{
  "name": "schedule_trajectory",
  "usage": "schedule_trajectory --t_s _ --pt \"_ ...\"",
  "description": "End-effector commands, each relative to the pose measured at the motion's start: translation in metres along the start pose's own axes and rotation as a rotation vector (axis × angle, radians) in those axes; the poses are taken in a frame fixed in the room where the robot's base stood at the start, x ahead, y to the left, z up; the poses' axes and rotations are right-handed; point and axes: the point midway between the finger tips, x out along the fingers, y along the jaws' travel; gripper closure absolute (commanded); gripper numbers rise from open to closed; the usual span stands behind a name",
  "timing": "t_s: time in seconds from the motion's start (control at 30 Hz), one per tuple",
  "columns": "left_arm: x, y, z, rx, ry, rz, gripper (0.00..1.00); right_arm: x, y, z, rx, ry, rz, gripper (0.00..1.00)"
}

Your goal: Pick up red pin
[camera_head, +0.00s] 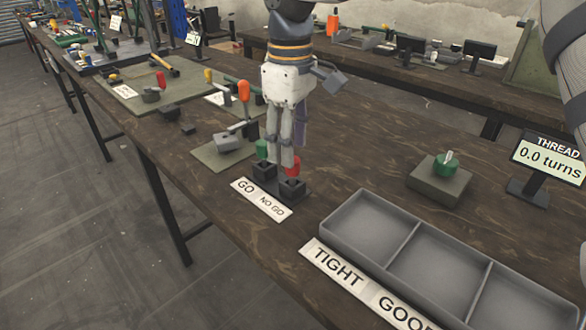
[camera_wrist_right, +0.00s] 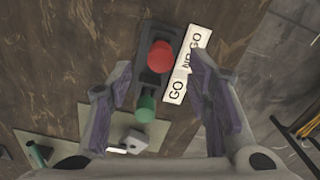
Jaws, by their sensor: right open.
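The red pin (camera_head: 292,165) stands in the NO GO side of a dark two-socket holder (camera_head: 292,188). The green pin (camera_head: 262,148) stands in the GO side. In the right wrist view the red pin (camera_wrist_right: 160,56) shows from above, ahead between the spread fingers (camera_wrist_right: 160,82), and the green pin (camera_wrist_right: 146,108) is nearer the palm. The right gripper is open and empty. My left gripper is out of view.
A GO / NO GO label (camera_head: 262,199) lies before the holder. A grey divided tray (camera_head: 372,206), a block with a green-topped part (camera_head: 438,182) and a thread display (camera_head: 548,160) stand to the right. A small press with an orange handle (camera_head: 228,142) is left of the gripper.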

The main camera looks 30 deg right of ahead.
Motion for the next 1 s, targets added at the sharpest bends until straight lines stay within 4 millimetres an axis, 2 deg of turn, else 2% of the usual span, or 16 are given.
schedule_trajectory --t_s 0.2,0.43,0.47,0.6,0.67,1.0 --pt "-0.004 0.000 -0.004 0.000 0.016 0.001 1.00 0.035 -0.002 0.004 -0.002 0.002 0.001 0.54" --pt "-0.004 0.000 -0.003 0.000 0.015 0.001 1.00 0.040 -0.001 0.004 -0.001 0.001 0.002 0.54" --pt "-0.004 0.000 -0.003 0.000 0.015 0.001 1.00 0.039 -0.001 0.004 -0.001 0.001 0.002 0.56" --pt "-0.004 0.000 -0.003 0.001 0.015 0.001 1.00 0.039 -0.001 0.004 -0.001 0.001 0.002 0.88" --pt "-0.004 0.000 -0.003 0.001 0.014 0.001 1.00 0.039 -0.001 0.004 -0.001 0.001 0.002 1.00" --pt "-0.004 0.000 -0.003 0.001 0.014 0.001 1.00 0.037 -0.001 0.004 -0.001 0.002 0.002 1.00"
